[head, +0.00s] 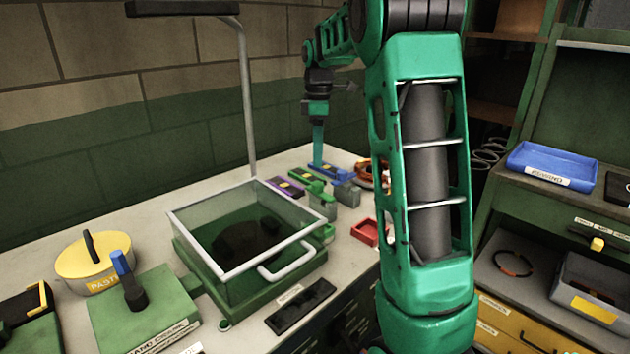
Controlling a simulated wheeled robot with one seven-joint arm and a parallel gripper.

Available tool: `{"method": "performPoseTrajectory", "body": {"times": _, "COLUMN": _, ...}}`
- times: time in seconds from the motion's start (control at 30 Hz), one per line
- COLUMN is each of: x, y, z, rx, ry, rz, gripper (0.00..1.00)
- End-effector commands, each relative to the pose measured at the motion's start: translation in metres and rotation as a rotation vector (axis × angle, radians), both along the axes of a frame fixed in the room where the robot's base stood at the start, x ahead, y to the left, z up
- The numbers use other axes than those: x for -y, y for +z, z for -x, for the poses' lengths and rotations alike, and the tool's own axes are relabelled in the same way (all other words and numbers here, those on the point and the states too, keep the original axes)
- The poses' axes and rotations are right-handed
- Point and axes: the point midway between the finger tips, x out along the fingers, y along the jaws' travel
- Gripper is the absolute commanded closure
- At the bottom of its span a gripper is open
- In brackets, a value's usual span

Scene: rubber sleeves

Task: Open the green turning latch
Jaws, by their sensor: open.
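A green latch (306,177) lies near the back of the workbench, between a purple latch (286,187) and a blue latch (332,172). Each has a small orange-yellow patch on top. My gripper (318,160) points straight down at the back of the bench, close to the green and blue latches. It is small in this view, and the gap between its fingers is hard to see. I cannot tell whether it touches either latch. My own arm fills the middle right and hides part of the bench.
A clear-walled box with a handle (192,232) stands in front of the latches. A lamp post (246,100) rises behind it. A yellow pot (70,265) and a green block with a blue lever (170,305) are at left. A red tray (366,231) lies by my arm.

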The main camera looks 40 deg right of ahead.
Motion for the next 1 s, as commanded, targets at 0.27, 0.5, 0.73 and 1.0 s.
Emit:
{"method": "performPoseTrajectory", "body": {"times": 0.27, "x": -0.001, "y": -0.05, "z": 0.001, "rx": -0.004, "ry": -0.001, "rz": -0.002, "gripper": 0.52}}
{"method": "performPoseTrajectory", "body": {"times": 0.5, "x": -0.001, "y": -0.079, "z": 0.001, "rx": -0.002, "ry": -0.003, "rz": 0.0, "gripper": 0.52}}
{"method": "performPoseTrajectory", "body": {"times": 0.73, "x": 0.0, "y": -0.087, "z": 0.001, "rx": -0.001, "ry": -0.003, "rz": -0.001, "gripper": 0.52}}
{"method": "performPoseTrajectory", "body": {"times": 1.0, "x": 0.0, "y": -0.087, "z": 0.001, "rx": 0.0, "ry": -0.003, "rz": 0.0, "gripper": 0.69}}
